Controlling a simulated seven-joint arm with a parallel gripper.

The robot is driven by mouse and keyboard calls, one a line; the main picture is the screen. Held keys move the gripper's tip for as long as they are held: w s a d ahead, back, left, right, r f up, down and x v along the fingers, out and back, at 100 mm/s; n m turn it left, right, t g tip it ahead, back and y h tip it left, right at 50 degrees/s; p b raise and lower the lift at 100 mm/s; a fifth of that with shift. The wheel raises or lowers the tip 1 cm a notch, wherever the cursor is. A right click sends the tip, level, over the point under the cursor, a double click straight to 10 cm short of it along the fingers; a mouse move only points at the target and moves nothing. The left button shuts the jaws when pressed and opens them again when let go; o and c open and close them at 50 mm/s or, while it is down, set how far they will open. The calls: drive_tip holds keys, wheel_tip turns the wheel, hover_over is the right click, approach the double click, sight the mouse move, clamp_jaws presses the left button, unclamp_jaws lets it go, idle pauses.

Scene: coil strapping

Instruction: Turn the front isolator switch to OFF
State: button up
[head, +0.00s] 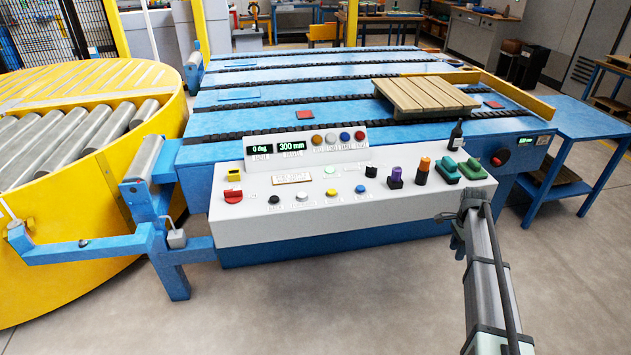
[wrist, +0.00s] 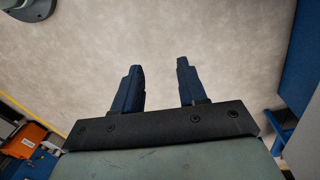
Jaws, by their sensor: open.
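A round switch with a red knob on a dark plate (head: 499,158) sits on the blue front face of the conveyor, right of the console. My gripper (head: 456,238) is by the console's front right corner, below and left of the right switch. In the wrist view, its two fingers (wrist: 159,75) are apart with nothing between them, over bare floor.
The console (head: 330,222) carries several buttons, displays and levers. A wooden pallet (head: 425,97) lies on the blue conveyor. A blue table (head: 585,125) stands at right. The floor in front is clear.

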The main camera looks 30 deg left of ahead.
drive_tip(key=w+a+r+m+t, duration=0.1)
drive_tip(key=w+a+r, duration=0.35)
drive_tip(key=r, duration=0.45)
drive_tip(key=w+a+r+m, duration=0.25)
drive_tip(key=a+r, duration=0.35)
drive_tip(key=r, duration=0.4)
drive_tip(key=w+a+r+t, duration=0.1)
drive_tip(key=w+a+r, duration=0.4)
drive_tip(key=r, duration=0.4)
drive_tip(key=r+n+g, duration=0.1)
drive_tip(key=r+n, duration=0.1)
drive_tip(key=n, duration=0.4)
hover_over(233, 190)
drive_tip(key=shift+y, duration=0.3)
wheel_tip(233, 190, down, 13)
drive_tip(key=shift+f, duration=0.15)
clamp_jaws()
